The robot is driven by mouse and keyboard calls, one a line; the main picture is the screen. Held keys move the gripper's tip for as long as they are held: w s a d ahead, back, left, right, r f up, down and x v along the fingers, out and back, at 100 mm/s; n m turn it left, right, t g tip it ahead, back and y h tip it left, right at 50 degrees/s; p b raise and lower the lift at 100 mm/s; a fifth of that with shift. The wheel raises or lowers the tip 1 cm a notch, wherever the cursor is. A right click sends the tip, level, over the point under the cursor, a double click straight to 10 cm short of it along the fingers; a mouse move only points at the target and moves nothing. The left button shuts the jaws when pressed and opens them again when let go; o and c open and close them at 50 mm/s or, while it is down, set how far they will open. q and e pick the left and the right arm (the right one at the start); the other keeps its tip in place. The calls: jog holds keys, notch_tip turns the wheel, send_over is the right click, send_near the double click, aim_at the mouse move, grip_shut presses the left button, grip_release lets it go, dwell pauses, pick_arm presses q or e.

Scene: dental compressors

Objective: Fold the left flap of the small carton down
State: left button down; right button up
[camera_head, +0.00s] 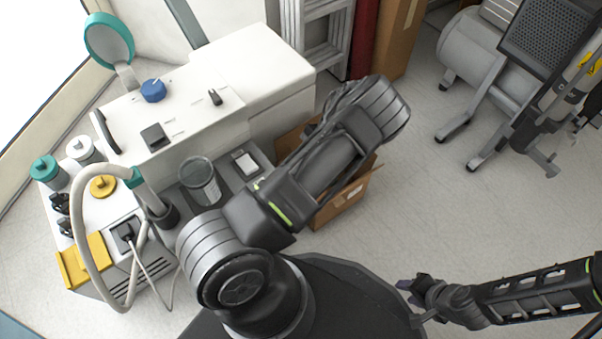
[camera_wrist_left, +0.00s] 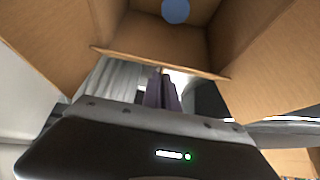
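The small carton (camera_head: 345,200) is brown and open, on the floor right of the white cabinet; my left arm hides much of it in the head view. In the left wrist view, the open carton (camera_wrist_left: 165,38) fills the top, with flaps raised at left (camera_wrist_left: 45,35) and right (camera_wrist_left: 270,60). A nearer flap edge (camera_wrist_left: 130,57) crosses in front of my left gripper (camera_wrist_left: 161,78). Its fingers are close together, with nothing visible between them; I cannot tell whether the tips touch the cardboard. My right gripper (camera_head: 416,292) is far from the carton; its finger gap is unclear.
A round blue thing (camera_wrist_left: 175,10) shows inside the carton. The white cabinet (camera_head: 205,85), a grey ladder (camera_head: 318,40) and a tall carton (camera_head: 398,40) stand around it. A hose (camera_head: 85,235) loops at left. Floor (camera_head: 425,190) is clear to the right.

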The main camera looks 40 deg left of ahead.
pick_arm(q)
jog(key=shift+w+d+f, duration=0.1)
jog(key=shift+w, duration=0.15)
pick_arm(e)
jog(key=shift+w+f, duration=0.1)
jog(key=shift+f, duration=0.5)
pick_arm(q)
jog(key=c, duration=1.6)
grip_release()
jog(key=shift+c, duration=0.2)
pick_arm(e)
jog(key=shift+r, duration=0.1)
